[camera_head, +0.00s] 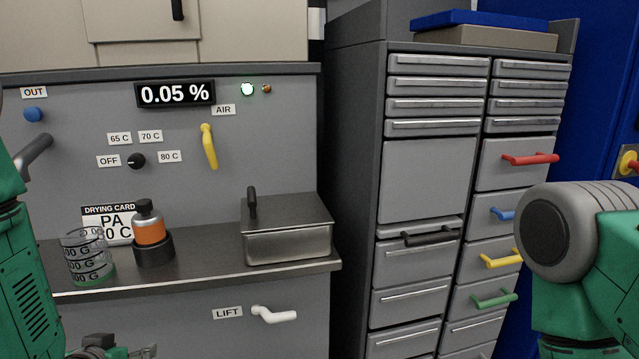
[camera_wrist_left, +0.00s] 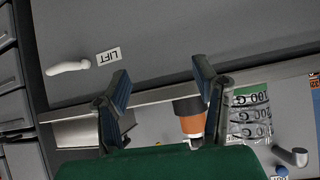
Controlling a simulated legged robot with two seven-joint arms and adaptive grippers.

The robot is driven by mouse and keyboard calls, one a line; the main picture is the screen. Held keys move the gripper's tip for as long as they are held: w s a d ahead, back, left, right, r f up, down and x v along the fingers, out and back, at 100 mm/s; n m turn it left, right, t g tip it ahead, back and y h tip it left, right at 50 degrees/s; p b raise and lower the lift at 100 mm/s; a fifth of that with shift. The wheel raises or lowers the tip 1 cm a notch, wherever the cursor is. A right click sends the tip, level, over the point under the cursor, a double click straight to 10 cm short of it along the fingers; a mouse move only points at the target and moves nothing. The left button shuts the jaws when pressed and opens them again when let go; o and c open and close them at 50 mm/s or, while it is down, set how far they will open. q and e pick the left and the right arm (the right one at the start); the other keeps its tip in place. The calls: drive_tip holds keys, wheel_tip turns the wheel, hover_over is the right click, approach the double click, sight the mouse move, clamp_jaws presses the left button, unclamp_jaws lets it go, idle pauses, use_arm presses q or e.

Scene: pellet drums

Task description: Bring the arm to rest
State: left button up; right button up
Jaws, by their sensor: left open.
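My left arm comes in green along the left edge of the head view. My left gripper (camera_head: 110,350) shows only in part at the bottom edge, below the counter front. In the left wrist view its two dark fingers (camera_wrist_left: 164,88) stand wide apart with nothing between them but the grey cabinet panel and counter edge behind. My right arm shows as a green and grey link at the right of the head view. Its gripper is out of sight.
The counter (camera_head: 200,262) carries a clear beaker (camera_head: 88,262), an orange-banded bottle (camera_head: 149,232) and a lidded metal box (camera_head: 288,245). A white LIFT handle (camera_head: 275,315) sticks out below. A drawer cabinet (camera_head: 355,150) with coloured handles stands right.

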use_arm(q)
drive_tip(key=s+d+f+g, duration=0.2)
drive_tip(key=s+f, duration=0.4)
drive_tip(key=s, duration=0.3)
drive_tip(key=s+d+f+m+g, duration=0.1)
drive_tip(key=s+f+g, duration=0.3)
drive_tip(key=s, duration=0.5)
drive_tip(key=s+d+f+g+h, duration=0.1)
drive_tip(key=s+f+g, duration=0.3)
drive_tip(key=s+f, duration=0.4)
drive_tip(key=shift+s+d, duration=0.85)
drive_tip(key=shift+s, duration=0.25)
drive_tip(key=shift+w, duration=0.15)
